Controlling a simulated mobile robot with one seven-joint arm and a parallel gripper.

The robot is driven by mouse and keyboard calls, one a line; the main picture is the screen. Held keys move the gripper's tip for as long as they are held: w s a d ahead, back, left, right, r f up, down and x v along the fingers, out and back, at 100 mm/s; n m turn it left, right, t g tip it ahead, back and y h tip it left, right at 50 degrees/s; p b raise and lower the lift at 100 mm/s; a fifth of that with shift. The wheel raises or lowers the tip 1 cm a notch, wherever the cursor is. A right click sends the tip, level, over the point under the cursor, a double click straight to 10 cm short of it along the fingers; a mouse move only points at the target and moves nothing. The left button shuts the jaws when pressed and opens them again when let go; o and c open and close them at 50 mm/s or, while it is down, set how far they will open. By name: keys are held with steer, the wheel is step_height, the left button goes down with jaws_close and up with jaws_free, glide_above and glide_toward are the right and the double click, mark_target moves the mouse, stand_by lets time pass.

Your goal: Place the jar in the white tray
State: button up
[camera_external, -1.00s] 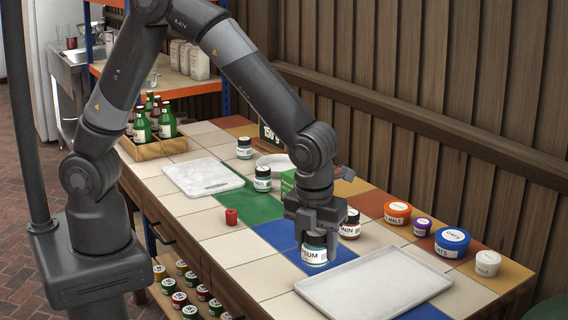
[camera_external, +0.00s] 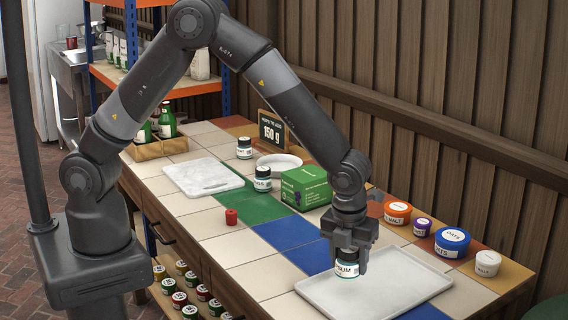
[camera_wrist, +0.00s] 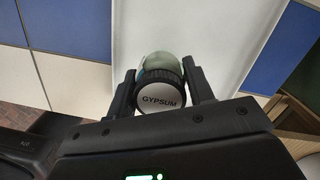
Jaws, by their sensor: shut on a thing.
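The jar (camera_external: 346,269), with a dark lid reading GYPSUM and a pale, blue-edged body, is between the fingers of my gripper (camera_external: 349,258). My gripper is shut on it. The wrist view shows the jar (camera_wrist: 160,97) clasped from both sides, lid toward the camera. The white tray (camera_external: 385,290) is a shallow rectangle at the table's near right. The jar is over the tray's back left part; I cannot tell whether its base touches the tray. The tray (camera_wrist: 215,45) also lies behind the jar in the wrist view. It looks empty otherwise.
Right of my gripper stand an orange-lidded tub (camera_external: 397,212), a purple tub (camera_external: 422,227), a blue-lidded tub (camera_external: 452,242) and a white jar (camera_external: 487,263). A green box (camera_external: 306,187) stands behind left. A white board (camera_external: 203,176) and red piece (camera_external: 231,217) lie left.

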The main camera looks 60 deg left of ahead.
mark_target(348, 273)
steer(key=shift+f, duration=1.85)
steer(key=shift+f, duration=0.1)
steer(key=o, duration=1.1)
steer(key=shift+c, duration=0.2)
